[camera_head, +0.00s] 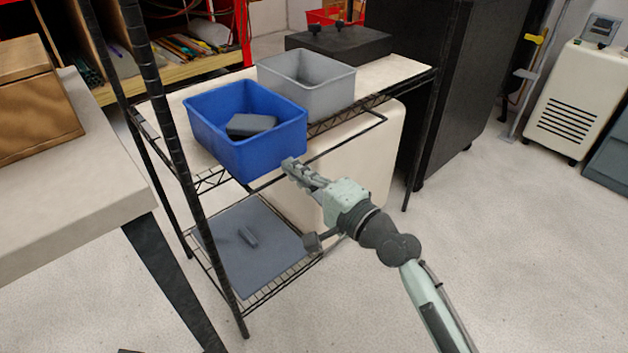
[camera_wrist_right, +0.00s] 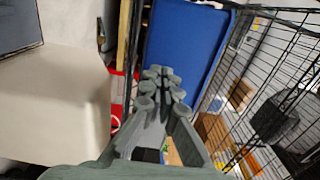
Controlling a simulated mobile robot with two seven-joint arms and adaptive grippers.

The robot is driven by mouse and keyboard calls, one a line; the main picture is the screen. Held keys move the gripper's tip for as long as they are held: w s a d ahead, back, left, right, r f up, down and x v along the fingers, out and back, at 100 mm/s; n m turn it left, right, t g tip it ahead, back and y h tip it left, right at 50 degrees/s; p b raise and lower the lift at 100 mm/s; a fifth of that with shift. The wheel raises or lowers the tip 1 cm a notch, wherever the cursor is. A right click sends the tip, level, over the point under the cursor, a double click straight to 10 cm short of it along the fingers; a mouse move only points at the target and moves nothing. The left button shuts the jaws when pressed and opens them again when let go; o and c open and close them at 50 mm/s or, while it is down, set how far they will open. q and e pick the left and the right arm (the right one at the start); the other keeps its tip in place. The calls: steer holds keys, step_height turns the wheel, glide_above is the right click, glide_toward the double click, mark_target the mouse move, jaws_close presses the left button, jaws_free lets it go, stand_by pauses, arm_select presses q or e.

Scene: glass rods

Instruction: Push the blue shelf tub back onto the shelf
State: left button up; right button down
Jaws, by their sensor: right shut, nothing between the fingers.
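The blue shelf tub (camera_head: 247,126) sits on the upper shelf (camera_head: 372,80) in the head view, and its near side juts out past the shelf's front edge. A dark grey block lies in the tub (camera_head: 250,125). My right gripper (camera_head: 290,166) is shut and empty, with its fingertips at the tub's near right lower corner. I cannot tell whether they touch it. In the right wrist view the tub's blue wall (camera_wrist_right: 187,45) lies just beyond the shut fingertips (camera_wrist_right: 162,88). My left gripper is not in view.
A grey tub (camera_head: 306,84) stands right beside the blue one on the shelf. A black rack post (camera_head: 170,130) rises left of the blue tub. A lower wire shelf (camera_head: 250,245) holds a grey-blue mat. A table (camera_head: 75,180) is at the left.

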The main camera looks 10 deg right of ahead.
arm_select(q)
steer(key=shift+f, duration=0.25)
arm_select(e)
steer(key=shift+x, duration=0.8)
steer(key=shift+w+a, duration=0.1)
steer(key=p+x, duration=0.1)
steer(key=x, duration=0.7)
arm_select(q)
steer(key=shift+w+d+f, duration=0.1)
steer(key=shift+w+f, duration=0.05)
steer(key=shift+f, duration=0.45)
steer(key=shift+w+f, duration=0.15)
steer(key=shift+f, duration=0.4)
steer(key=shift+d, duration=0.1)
